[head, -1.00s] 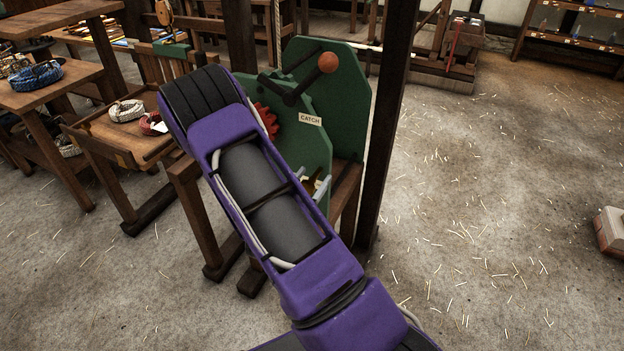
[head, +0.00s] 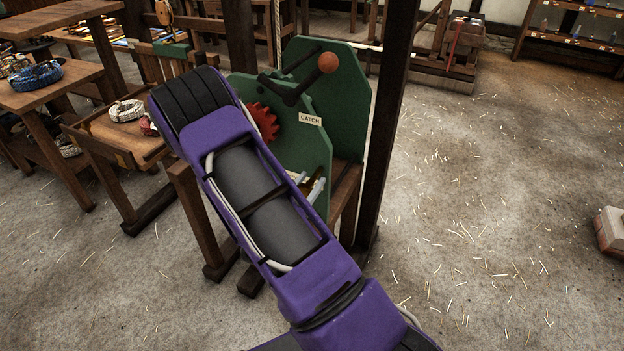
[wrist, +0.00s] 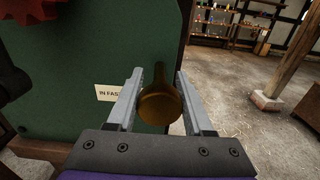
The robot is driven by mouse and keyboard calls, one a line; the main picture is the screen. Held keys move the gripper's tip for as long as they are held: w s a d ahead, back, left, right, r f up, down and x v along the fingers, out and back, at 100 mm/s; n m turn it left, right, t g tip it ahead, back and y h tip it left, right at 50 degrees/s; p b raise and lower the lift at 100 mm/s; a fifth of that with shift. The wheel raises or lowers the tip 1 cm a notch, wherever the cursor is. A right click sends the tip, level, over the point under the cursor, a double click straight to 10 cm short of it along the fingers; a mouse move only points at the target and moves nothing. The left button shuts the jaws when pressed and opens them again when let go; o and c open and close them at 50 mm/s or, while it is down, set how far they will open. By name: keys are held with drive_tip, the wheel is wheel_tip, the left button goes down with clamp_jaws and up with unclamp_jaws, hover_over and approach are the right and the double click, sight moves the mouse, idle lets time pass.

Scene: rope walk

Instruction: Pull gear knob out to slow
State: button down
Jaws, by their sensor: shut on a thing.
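The gear knob (wrist: 160,104), a brass-brown round knob on a stem, sits between the two grey fingers of my gripper (wrist: 160,100) in the wrist view. My gripper is shut on it. Behind it is the green machine side plate (wrist: 90,50), with a white label (wrist: 108,93) reading "IN FAS", the rest hidden by a finger. In the head view my arm covers part of the machine (head: 315,145); my gripper's grey fingertips (head: 314,187) show at the plate's lower right edge.
A red gear (head: 263,122), a crank with an orange ball (head: 327,62) and a "CATCH" label (head: 310,119) are on the machine. A dark post (head: 388,130) stands close on the right. Rope coils (head: 127,110) lie on the left bench. Floor at right is mostly clear.

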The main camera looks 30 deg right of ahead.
drive_tip(key=shift+v, duration=0.9)
drive_tip(key=shift+f, duration=0.1)
drive_tip(key=shift+c, duration=1.7)
unclamp_jaws()
drive_tip(key=v, duration=1.7)
drive_tip(key=shift+s+a, duration=0.15)
drive_tip(key=shift+s, duration=0.05)
